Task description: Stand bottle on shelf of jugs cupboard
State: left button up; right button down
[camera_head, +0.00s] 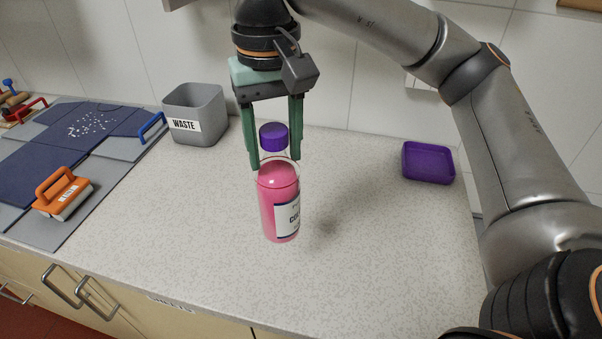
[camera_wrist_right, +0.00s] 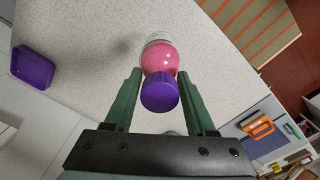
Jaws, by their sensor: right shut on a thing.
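A clear bottle (camera_head: 280,200) of pink liquid with a purple cap and a white label is upright over the worktop in the head view. A shadow lies on the worktop to its right, so it seems held a little above the surface. My right gripper (camera_head: 276,162) comes down from above, with its green fingers on both sides of the bottle's upper part, shut on it. In the right wrist view the bottle (camera_wrist_right: 160,60) shows cap-first between the fingers (camera_wrist_right: 159,75). My left gripper is not in view. No jugs cupboard shelf can be made out.
A grey waste bin (camera_head: 194,115) stands at the back left, and a purple tray (camera_head: 428,163) at the back right. Blue-grey boards (camera_head: 70,150) with an orange-handled tool (camera_head: 63,195) lie left. Handled cupboard fronts (camera_head: 90,300) are below the worktop (camera_head: 370,240), which is clear around the bottle.

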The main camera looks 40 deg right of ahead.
jog(key=w+d+f, duration=0.2)
jog(key=d+f, duration=0.4)
jog(key=f, duration=0.3)
jog(key=shift+f, duration=0.25)
jog(key=shift+c, duration=1)
grip_release()
